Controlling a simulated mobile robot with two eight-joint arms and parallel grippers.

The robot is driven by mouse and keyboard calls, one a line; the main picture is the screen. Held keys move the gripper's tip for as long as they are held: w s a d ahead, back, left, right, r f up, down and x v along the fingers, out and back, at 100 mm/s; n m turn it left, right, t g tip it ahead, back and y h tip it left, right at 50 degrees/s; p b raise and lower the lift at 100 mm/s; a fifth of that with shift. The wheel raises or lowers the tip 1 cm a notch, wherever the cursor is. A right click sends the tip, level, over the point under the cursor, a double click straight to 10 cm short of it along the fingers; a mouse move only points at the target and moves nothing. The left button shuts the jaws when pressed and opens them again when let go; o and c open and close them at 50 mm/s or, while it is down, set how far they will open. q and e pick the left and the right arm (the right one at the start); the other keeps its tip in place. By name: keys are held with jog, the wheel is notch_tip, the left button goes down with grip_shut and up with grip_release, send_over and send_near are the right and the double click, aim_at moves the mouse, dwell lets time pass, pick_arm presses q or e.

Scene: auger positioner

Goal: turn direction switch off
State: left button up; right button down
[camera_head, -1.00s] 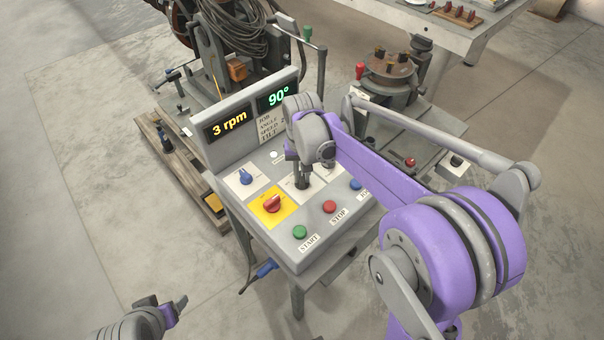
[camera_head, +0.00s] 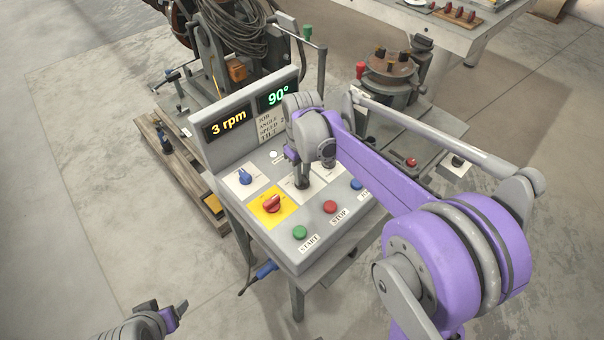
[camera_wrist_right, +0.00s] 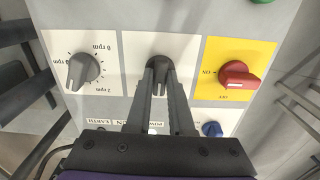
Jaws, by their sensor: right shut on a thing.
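The direction switch (camera_wrist_right: 174,71) is a dark grey knob on a white plate in the middle of the control panel. In the right wrist view my right gripper (camera_wrist_right: 161,84) is shut on this knob, with its fingers along both sides. The knob points roughly straight along the panel, but its exact setting and the label are partly hidden by the fingers. In the head view my right gripper (camera_head: 303,184) reaches down onto the panel and covers the knob. My left gripper (camera_head: 178,309) is at the lower left, away from the panel; its jaw opening is unclear.
The control panel (camera_head: 290,245) also bears a red knob (camera_head: 272,204) on a yellow plate, a blue knob (camera_head: 244,176), and green (camera_head: 300,232), red (camera_head: 330,207) and blue (camera_head: 356,184) buttons. A grey speed knob (camera_wrist_right: 83,70) is beside the direction switch. Displays read 3 rpm and 90°.

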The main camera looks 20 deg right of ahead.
dwell(0.3)
jog(key=c, duration=0.8)
grip_release()
jog(key=shift+r, duration=0.1)
notch_tip(320, 180, up, 11)
jog(key=shift+p, duration=0.3)
jog(key=shift+f, duration=0.25)
